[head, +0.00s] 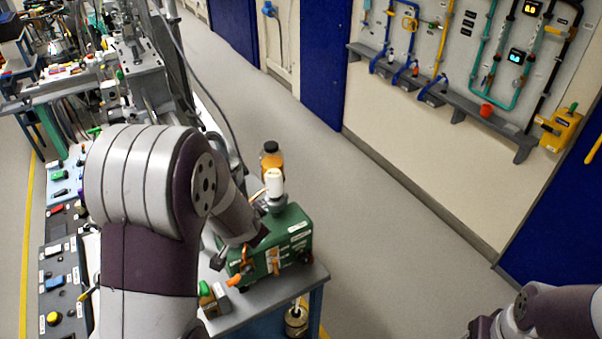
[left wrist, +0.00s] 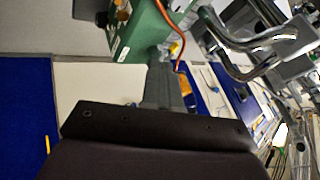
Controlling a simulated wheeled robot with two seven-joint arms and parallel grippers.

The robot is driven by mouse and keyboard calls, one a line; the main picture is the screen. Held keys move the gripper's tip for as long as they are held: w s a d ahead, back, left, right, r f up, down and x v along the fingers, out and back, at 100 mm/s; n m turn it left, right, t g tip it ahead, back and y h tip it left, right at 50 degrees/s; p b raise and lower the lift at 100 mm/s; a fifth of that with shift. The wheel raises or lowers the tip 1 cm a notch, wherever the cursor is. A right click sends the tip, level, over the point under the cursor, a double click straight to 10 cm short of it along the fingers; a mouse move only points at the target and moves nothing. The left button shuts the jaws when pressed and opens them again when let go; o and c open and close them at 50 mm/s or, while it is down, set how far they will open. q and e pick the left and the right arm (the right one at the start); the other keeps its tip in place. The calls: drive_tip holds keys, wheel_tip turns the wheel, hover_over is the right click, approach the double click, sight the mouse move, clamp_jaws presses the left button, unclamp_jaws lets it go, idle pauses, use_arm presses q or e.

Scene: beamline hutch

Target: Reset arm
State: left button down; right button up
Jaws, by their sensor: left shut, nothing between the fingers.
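My left arm fills the left middle of the head view and reaches over the bench cart. Its hand hangs beside the green pump unit (head: 283,238), and its fingertips are hard to make out there. In the left wrist view the left gripper (left wrist: 160,80) is shut and empty, with its narrow fingers together close to the green pump casing (left wrist: 143,35). I cannot tell whether they touch it. My right arm shows only at the bottom right corner of the head view, and its gripper is out of the picture.
A brown bottle (head: 271,158) and a white-topped fitting (head: 274,184) stand by the pump. The grey cart top (head: 245,313) holds a small green-knobbed block (head: 213,298). Cluttered benches lie left. The grey floor (head: 400,260) is open. A pipe panel (head: 480,60) lines the wall.

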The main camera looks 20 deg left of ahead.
use_arm(q)
drive_tip(key=s+d+f+n+g+h+b, duration=0.3)
drive_tip(key=s+d+f+g+b, duration=0.2)
drive_tip(key=s+d+f+b, duration=0.3)
drive_tip(key=s+d+b, duration=0.1)
drive_tip(key=s+d, duration=0.2)
drive_tip(key=d, duration=0.1)
drive_tip(key=shift+d+f+n, duration=0.15)
drive_tip(key=shift+f+n, duration=0.2)
drive_tip(key=shift+n, duration=0.05)
drive_tip(key=shift+s+d, duration=0.15)
drive_tip(key=shift+s, duration=0.05)
drive_tip(key=shift+w, duration=0.1)
idle(0.5)
